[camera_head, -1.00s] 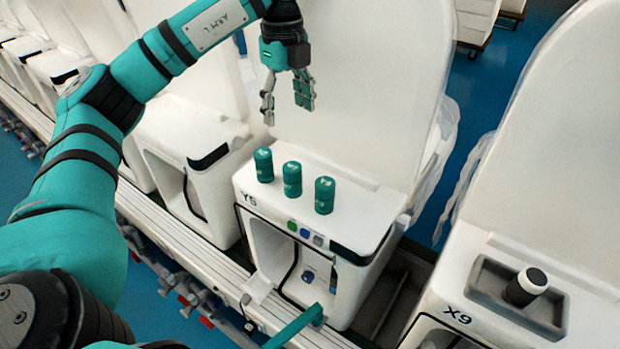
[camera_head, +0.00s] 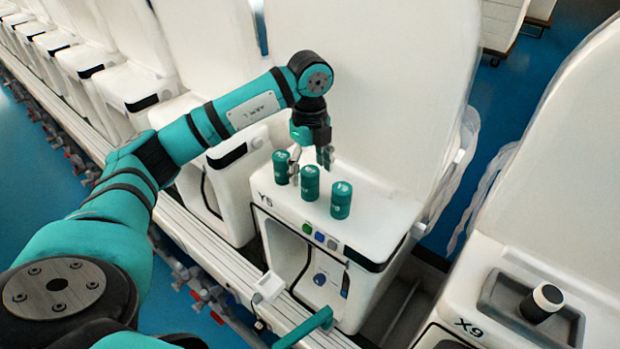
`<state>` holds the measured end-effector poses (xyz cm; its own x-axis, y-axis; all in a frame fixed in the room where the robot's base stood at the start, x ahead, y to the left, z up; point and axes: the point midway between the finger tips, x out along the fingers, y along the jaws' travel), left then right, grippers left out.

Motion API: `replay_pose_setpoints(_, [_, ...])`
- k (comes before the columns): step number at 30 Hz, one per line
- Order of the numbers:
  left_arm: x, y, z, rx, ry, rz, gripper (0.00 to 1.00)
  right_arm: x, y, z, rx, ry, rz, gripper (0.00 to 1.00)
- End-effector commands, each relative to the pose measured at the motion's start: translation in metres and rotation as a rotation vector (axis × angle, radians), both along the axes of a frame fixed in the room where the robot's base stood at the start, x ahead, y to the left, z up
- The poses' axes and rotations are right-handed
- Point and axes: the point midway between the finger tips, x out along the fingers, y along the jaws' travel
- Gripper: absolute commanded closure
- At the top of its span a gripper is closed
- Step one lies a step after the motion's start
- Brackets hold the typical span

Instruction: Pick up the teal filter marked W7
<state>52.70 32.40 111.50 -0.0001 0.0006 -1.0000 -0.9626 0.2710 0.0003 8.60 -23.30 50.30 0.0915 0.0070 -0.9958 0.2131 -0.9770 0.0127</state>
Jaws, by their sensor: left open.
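Three teal filters stand upright in a row on top of the white unit marked Y5 (camera_head: 385,232): a left one (camera_head: 281,168), a middle one (camera_head: 310,184) and a right one (camera_head: 341,200). Their pale markings are too small to read, so I cannot tell which is W7. My left gripper (camera_head: 311,160) points down just behind and above the left and middle filters, fingers apart. One finger shows between these two filters, the other behind the middle one. It holds nothing that I can see. My right gripper is not in view.
Green, blue and grey buttons (camera_head: 319,237) sit on the unit's front edge. A tall white back panel (camera_head: 385,80) rises behind the filters. At right, unit X9 holds a black and white cylinder (camera_head: 541,302) in a grey tray (camera_head: 497,297).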

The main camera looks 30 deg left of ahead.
Motion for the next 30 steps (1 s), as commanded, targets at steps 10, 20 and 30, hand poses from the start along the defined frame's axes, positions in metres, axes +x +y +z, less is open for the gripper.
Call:
replay_pose_setpoints(10, [0.001, 0.000, -0.028, 0.000, -0.001, 0.001, 0.32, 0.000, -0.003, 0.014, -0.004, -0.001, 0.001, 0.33])
replay_pose_setpoints(20, [0.001, 0.000, -0.028, 0.000, 0.000, 0.000, 0.58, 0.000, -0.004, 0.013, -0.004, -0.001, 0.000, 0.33])
replay_pose_setpoints(30, [0.001, 0.000, -0.027, 0.000, -0.001, 0.000, 0.93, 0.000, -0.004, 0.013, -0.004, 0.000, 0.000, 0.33])
